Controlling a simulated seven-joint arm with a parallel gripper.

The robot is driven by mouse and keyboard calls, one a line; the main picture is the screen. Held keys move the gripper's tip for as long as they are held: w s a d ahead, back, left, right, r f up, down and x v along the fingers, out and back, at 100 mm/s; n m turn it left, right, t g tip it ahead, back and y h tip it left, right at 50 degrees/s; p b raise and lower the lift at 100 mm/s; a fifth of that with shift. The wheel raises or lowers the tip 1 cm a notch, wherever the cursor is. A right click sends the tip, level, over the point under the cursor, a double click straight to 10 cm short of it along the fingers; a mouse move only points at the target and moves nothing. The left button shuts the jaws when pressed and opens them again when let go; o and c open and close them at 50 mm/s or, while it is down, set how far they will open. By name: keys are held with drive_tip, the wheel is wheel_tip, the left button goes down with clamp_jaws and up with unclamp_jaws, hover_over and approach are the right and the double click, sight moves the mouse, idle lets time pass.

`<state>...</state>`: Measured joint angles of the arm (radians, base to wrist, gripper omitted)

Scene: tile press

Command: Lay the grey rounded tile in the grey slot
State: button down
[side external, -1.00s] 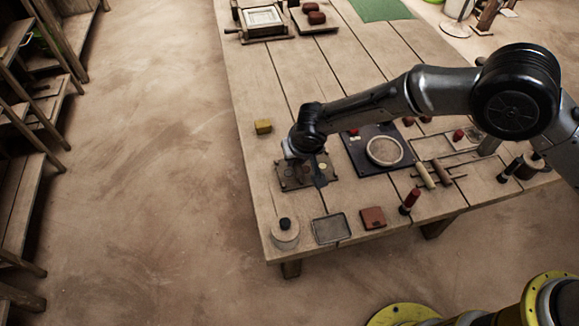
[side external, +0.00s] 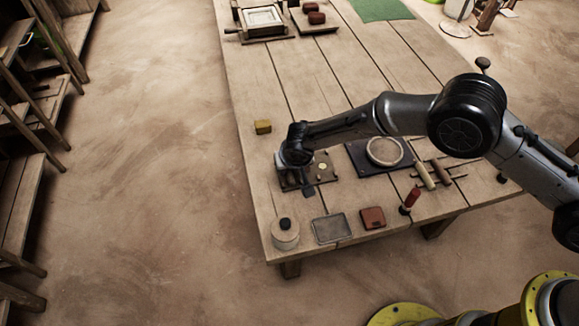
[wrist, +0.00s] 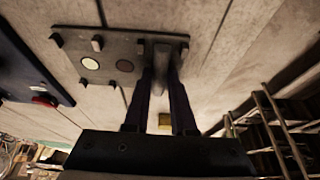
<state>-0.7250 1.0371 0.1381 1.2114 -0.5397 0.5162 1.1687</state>
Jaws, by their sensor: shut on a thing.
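My gripper (wrist: 163,85) is shut on the grey tile (wrist: 163,62), which shows as a narrow grey piece between the two fingers in the wrist view. The fingers hide much of it, so its rounded outline is not clear. The slotted plate (wrist: 110,45) lies below, and the tile is over its end. Whether the tile touches the plate cannot be told. The grey slot is hidden by the fingers and tile. In the side view my gripper (side external: 296,165) covers the left part of the plate (side external: 328,177).
A yellow block (side external: 263,127) stands behind the plate. A dark board with a round disc (side external: 384,151) lies to the right. A lidded pot (side external: 285,234), a grey tray (side external: 331,229), a red-brown block (side external: 373,217) and a red-handled tool (side external: 410,199) stand in front.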

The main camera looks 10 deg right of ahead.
drive_tip(key=c, duration=0.7)
unclamp_jaws()
drive_tip(key=shift+c, duration=0.2)
drive_tip(key=v, duration=1.2)
drive_tip(key=shift+r, duration=0.15)
